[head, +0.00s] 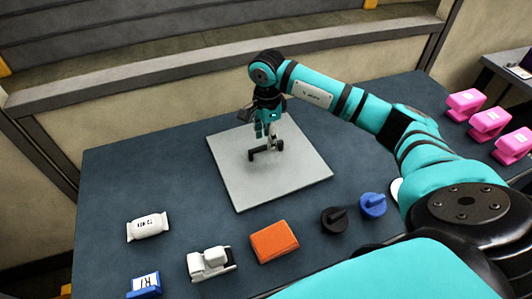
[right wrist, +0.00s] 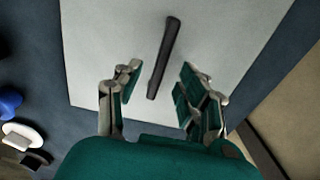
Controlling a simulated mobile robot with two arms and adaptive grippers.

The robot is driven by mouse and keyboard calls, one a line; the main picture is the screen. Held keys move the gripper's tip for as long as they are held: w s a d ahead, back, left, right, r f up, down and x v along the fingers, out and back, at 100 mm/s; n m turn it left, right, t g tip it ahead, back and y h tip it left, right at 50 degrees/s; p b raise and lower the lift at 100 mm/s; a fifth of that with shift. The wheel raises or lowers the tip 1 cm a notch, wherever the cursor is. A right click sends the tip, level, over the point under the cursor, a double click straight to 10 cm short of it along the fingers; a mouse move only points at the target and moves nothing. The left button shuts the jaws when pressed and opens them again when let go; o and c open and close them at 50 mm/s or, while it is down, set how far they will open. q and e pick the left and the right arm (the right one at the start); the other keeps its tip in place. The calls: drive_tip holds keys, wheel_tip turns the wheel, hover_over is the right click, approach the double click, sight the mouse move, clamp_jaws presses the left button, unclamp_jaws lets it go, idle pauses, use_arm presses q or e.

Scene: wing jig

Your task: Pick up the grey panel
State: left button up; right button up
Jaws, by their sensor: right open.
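The grey panel (head: 305,170) lies flat on the dark table and also fills the middle of the right wrist view (right wrist: 105,40). It has a black bar handle (head: 255,154) on top, which shows upright in the right wrist view (right wrist: 165,58). My right gripper (head: 268,132) points down over the panel at the handle. In the right wrist view its two fingers (right wrist: 157,85) are open, with the near end of the handle between or just beyond them. I cannot tell whether they touch it. My left gripper is not in view.
The dark table (head: 110,190) carries a white packet (head: 148,227), a blue box (head: 144,285), a white device (head: 210,263), an orange block (head: 274,242), a black knob (head: 334,219) and a blue knob (head: 372,205). Several pink objects (head: 488,123) stand at the right. A wall (head: 180,100) runs behind.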

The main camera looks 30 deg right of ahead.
sight(266, 145)
drive_tip(key=shift+a+f+p, duration=0.1)
drive_tip(key=shift+f+p, duration=0.35)
drive_tip(key=shift+f, duration=1.45)
clamp_jaws()
drive_tip(key=shift+r, duration=0.1)
